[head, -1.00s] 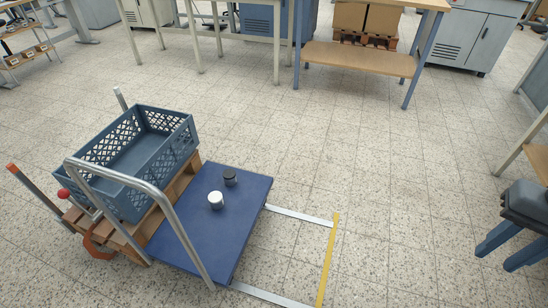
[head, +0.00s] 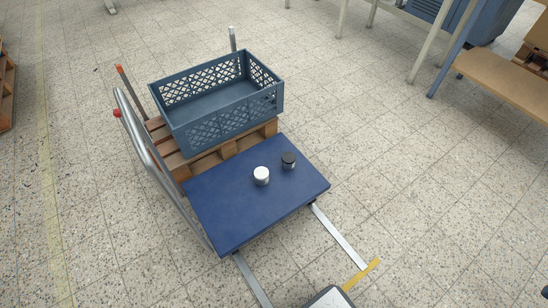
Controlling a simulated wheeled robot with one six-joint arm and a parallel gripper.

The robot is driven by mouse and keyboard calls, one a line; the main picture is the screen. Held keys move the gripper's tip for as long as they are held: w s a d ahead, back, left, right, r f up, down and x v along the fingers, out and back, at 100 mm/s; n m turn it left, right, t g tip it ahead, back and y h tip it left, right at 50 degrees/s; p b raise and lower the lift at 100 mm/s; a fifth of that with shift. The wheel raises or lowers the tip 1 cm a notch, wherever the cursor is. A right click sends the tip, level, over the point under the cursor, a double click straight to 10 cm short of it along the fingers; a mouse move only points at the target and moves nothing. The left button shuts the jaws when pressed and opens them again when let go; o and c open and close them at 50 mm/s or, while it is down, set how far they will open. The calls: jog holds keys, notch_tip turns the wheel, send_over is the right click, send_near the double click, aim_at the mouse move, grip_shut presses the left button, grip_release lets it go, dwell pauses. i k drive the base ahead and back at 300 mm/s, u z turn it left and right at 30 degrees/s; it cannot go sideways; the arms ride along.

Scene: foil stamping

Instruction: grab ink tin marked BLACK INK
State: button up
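A small dark tin (head: 289,160) stands upright on a blue platform (head: 235,215), towards its back right. A white tin (head: 261,176) stands just left of it and a little nearer, with a narrow gap between them. No lettering is legible on either tin, so I cannot read BLACK INK. My gripper is not in view now.
A blue-grey crate (head: 220,125) sits on a wooden pallet (head: 215,155) behind the platform. A bent metal handle (head: 150,160) runs along the left side. Metal strips (head: 340,237) and a yellow bar (head: 361,274) lie in front. Open tiled floor (head: 430,180) lies to the right.

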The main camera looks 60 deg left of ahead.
aim_at(289, 159)
jog(key=u, duration=0.95)
jog(key=i, duration=0.9)
jog(key=u, duration=0.9)
